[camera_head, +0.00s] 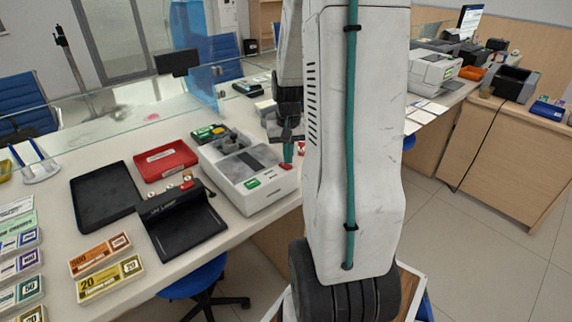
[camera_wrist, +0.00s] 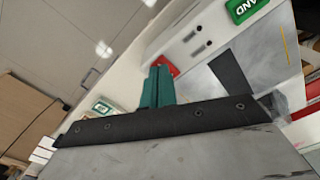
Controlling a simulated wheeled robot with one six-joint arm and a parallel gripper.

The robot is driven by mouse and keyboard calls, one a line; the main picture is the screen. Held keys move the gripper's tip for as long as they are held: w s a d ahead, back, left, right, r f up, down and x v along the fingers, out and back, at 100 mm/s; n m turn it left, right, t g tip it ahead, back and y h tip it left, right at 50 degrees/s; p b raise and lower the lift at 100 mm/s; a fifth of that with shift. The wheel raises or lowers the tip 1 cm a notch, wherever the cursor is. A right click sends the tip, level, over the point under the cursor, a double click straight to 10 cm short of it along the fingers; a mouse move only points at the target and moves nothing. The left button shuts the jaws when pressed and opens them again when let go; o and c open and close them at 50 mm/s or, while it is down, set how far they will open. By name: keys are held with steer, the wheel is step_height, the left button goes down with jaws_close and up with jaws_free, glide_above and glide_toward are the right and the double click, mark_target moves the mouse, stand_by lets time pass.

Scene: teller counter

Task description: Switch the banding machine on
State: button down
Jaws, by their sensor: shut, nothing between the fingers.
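The banding machine (camera_head: 232,158) is a white box with a grey top and a green label on the counter, left of my arm. Its grey top and green label also show in the wrist view (camera_wrist: 262,55). A small red switch (camera_head: 286,166) sits on its right front corner. My gripper (camera_head: 288,153) is shut and empty, its teal fingers pointing down just above the red switch. In the wrist view, the teal fingers (camera_wrist: 157,86) partly cover the red switch (camera_wrist: 170,68). I cannot tell whether they touch it or which way it is set.
A black lamp unit (camera_head: 180,222), a red tray (camera_head: 165,160) and a black tray (camera_head: 105,195) lie left of the machine. Banknote bundles (camera_head: 105,265) lie at the front left. A glass screen (camera_head: 90,110) stands behind. Another white machine (camera_head: 432,70) stands at the back right.

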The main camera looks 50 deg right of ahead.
mark_target(288, 166)
steer(key=shift+f, duration=0.75)
stand_by(0.3)
steer(key=shift+r, duration=3.5)
steer(key=s+a+r+n, duration=0.3)
steer(key=s+a, duration=0.1)
steer(key=a, duration=0.6)
steer(key=s+a+r+n+t, duration=0.1)
steer(key=s+a+r, duration=0.3)
steer(key=a, duration=0.6)
steer(key=s+a+r+n, duration=0.4)
steer(key=a, duration=0.6)
steer(key=shift+s+a+n, duration=0.15)
steer(key=shift+s+n, duration=0.15)
